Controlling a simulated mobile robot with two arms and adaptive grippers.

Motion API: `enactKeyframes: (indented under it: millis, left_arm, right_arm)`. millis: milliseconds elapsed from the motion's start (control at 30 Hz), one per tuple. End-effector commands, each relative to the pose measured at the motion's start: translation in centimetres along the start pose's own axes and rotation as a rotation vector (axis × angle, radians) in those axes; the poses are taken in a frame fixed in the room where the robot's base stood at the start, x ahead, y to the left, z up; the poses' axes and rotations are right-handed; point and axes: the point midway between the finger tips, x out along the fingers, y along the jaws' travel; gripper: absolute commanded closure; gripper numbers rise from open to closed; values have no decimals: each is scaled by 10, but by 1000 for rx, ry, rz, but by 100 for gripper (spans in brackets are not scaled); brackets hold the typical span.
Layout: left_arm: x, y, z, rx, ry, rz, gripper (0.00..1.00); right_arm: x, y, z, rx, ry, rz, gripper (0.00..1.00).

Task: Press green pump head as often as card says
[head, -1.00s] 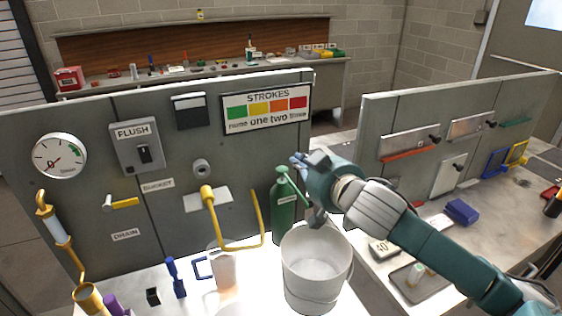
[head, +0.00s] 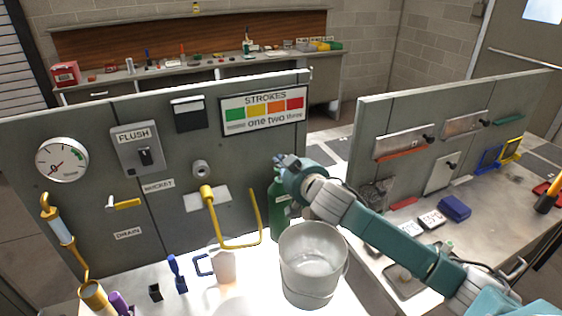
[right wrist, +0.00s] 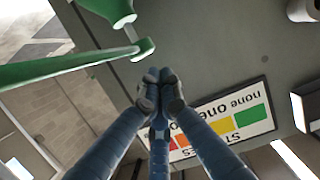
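The green pump bottle (head: 278,215) stands on the bench against the grey panel, behind the white bucket. My right gripper (head: 282,164) is over its top and hides the pump head in the head view. In the right wrist view the green pump head (right wrist: 144,48) with its long spout shows just beyond my fingertips (right wrist: 158,82), which are together with nothing between them. I cannot tell whether they touch the head. The STROKES card (head: 263,108) has green, yellow, orange and red patches over "none", "one", "two", "three". My left gripper is out of view.
The white bucket (head: 308,278) stands in front of the bottle. A yellow pipe (head: 236,244) juts out to its left. A round gauge (head: 62,160) and a FLUSH switch (head: 144,152) are on the panel. A second panel (head: 450,125) stands to the right.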

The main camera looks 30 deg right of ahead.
Motion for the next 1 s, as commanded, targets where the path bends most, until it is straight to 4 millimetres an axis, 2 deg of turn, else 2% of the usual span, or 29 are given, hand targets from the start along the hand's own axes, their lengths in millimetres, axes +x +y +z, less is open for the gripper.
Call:
enactKeyframes:
  millis: [167, 467, 667, 1000]
  left_arm:
    - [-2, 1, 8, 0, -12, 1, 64]
    - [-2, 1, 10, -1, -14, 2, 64]
    - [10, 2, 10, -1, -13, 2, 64]
    - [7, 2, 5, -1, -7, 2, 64]
  right_arm:
    - [2, 0, 8, 0, 0, -1, 100]
    - [2, 0, 10, 0, 0, -1, 100]
    - [7, 0, 30, 4, -2, 0, 100]
    - [6, 0, 29, 1, -5, 1, 100]
